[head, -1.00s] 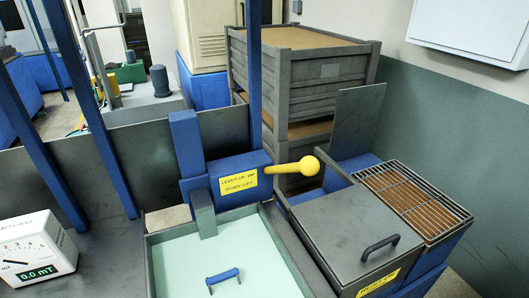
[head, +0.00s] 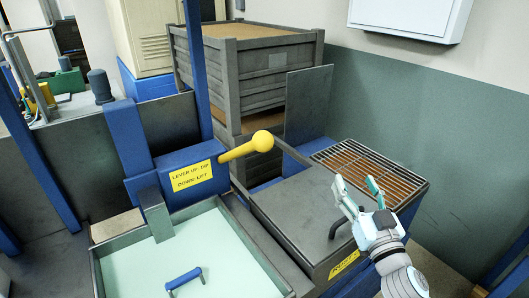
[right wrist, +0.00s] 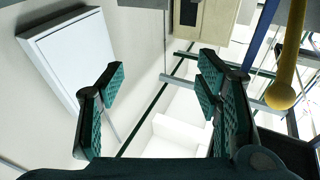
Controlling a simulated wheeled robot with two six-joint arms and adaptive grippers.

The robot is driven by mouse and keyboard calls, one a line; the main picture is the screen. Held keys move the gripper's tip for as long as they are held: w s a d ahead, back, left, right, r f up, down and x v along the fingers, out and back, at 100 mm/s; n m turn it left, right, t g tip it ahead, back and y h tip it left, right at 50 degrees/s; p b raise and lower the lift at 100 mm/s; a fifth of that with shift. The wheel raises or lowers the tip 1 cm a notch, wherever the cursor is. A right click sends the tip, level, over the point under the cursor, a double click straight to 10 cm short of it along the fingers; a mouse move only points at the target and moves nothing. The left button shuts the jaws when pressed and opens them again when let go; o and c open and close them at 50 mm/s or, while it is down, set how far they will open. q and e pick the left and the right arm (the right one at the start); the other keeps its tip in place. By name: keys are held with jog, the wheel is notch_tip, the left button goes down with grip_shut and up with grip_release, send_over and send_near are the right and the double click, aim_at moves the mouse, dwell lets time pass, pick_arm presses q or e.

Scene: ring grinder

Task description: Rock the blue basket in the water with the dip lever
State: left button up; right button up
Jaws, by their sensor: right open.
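The yellow dip lever (head: 245,147) sticks out to the right from a blue housing, sloping slightly up to a ball knob. The label (head: 191,176) on the housing reads "lever up: dip, down: lift". The lever also shows at the right wrist view's right edge (right wrist: 284,80). The blue basket's handle (head: 185,276) stands above the pale water (head: 140,262); the rest of the basket is hidden or out of frame. My right gripper (head: 356,184) is open and empty, right of the lever and apart from it. Its open fingers show in the right wrist view (right wrist: 162,80). My left gripper is out of view.
A grey lidded box (head: 300,215) with a dark handle (head: 337,222) stands between the water tank and my right gripper. A wire grate (head: 372,172) lies behind the gripper. Stacked grey crates (head: 250,75) stand behind the lever. An upright grey panel (head: 307,105) rises beside them.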

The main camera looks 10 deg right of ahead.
notch_tip(320, 180, up, 8)
jog(key=w+a+f+n+t+y, duration=0.1)
jog(key=w+a+n+t+y, duration=0.1)
jog(key=a+n+y, duration=0.3)
jog(key=n+g+y, duration=1)
jog(key=g+y, duration=0.1)
jog(key=g, duration=0.1)
send_near(273, 143)
jog(key=p+x, duration=0.2)
jog(key=x, duration=1)
jog(key=shift+w, duration=0.2)
